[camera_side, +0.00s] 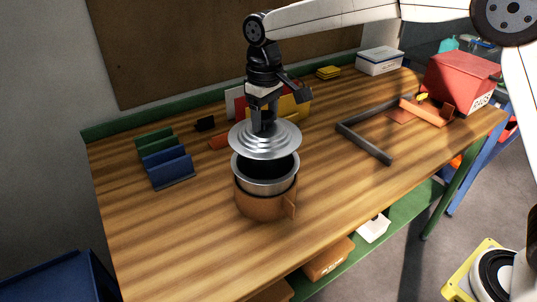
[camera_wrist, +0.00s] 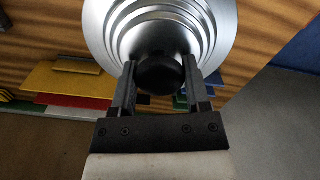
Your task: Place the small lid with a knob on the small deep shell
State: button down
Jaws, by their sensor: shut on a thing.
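The lid (camera_side: 264,141) is a silvery stepped disc, held roughly level. My gripper (camera_side: 263,122) is above it in the side view. In the wrist view, my gripper (camera_wrist: 157,78) is shut on the lid's black knob (camera_wrist: 158,73), and the lid's silver rings (camera_wrist: 180,25) fill the top. The small deep shell (camera_side: 265,185) is a metal pot with a dark inside, sitting in a brown holder (camera_side: 262,202) with a handle at the right. The lid is just above the shell's opening and hides its back rim. A dark gap shows between lid and front rim.
On the wooden bench (camera_side: 190,235), a green and blue rack (camera_side: 164,160) stands at the left. Yellow and red pieces (camera_side: 292,106) stand behind the lid. A dark angled frame (camera_side: 365,143), a red bin (camera_side: 459,80) and a white box (camera_side: 380,61) are to the right. The front left is clear.

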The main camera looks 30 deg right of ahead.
jog(key=shift+f, duration=2.7)
jog(key=shift+f, duration=0.6)
grip_release()
jog(key=shift+r, duration=0.15)
jog(key=shift+r, duration=3.75)
